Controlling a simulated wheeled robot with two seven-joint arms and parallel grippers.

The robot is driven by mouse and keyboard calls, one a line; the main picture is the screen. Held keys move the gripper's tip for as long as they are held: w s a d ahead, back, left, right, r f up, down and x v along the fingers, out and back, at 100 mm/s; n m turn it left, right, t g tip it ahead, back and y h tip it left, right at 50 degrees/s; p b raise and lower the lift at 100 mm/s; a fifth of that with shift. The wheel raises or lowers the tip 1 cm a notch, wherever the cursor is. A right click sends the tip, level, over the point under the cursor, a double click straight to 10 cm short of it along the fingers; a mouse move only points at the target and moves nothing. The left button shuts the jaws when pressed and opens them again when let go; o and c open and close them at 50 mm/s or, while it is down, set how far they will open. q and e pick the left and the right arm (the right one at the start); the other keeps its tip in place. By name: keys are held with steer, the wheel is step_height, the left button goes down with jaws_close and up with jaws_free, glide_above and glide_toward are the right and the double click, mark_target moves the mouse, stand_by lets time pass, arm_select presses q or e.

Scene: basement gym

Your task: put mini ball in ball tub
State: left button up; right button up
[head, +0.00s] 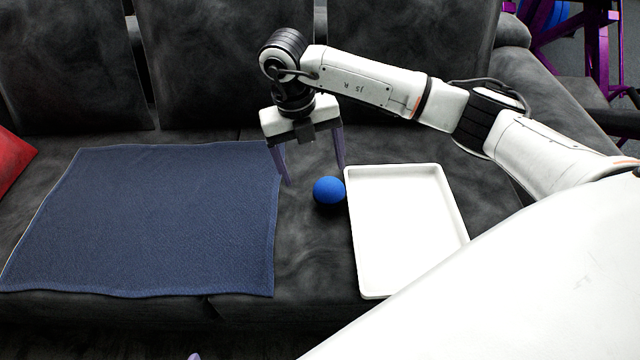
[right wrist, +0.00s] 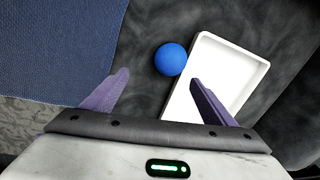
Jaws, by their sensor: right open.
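The mini ball (head: 329,190) is blue and rests on the dark grey couch seat, close beside the left edge of a shallow white tray, the ball tub (head: 405,225). The tub's bare floor shows and looks empty. My right gripper (head: 314,177) is open and empty above the seat, behind the ball in the head view. In the right wrist view the ball (right wrist: 171,59) lies beyond the open fingertips (right wrist: 159,77), and the tub (right wrist: 235,75) is to its right, partly behind the right finger. Only a small purple tip, apparently my left gripper (head: 193,356), shows at the bottom edge.
A dark blue cloth (head: 150,220) lies flat on the seat, left of the ball. A red cushion (head: 14,158) is at the far left. The couch backrest (head: 220,60) stands behind. My right arm covers the tub's near right corner.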

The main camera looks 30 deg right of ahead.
mark_target(326, 183)
steer(key=d+f, duration=0.1)
steer(key=f, duration=0.1)
steer(key=d+f+b, duration=0.1)
steer(key=shift+f, duration=0.4)
steer(key=shift+d+f+b, duration=0.3)
steer(key=shift+f+b, duration=0.2)
steer(key=shift+f, duration=0.3)
steer(key=f+b, duration=0.1)
steer(key=d+f, duration=0.1)
steer(key=f, duration=0.1)
steer(key=shift+f+b, duration=0.3)
steer(key=shift+b, duration=0.05)
steer(key=shift+f, duration=0.2)
arm_select(q)
steer(key=shift+w+d+f+m+g+h, duration=0.1)
steer(key=shift+d+f+m+g+h, duration=0.1)
steer(key=shift+d, duration=0.35)
steer(key=shift+w+d+f+m+g+h, duration=0.1)
steer(key=shift+d+m+g+h, duration=0.1)
steer(key=shift+d, duration=0.35)
arm_select(e)
steer(key=shift+r, duration=0.1)
steer(key=c, duration=1.2)
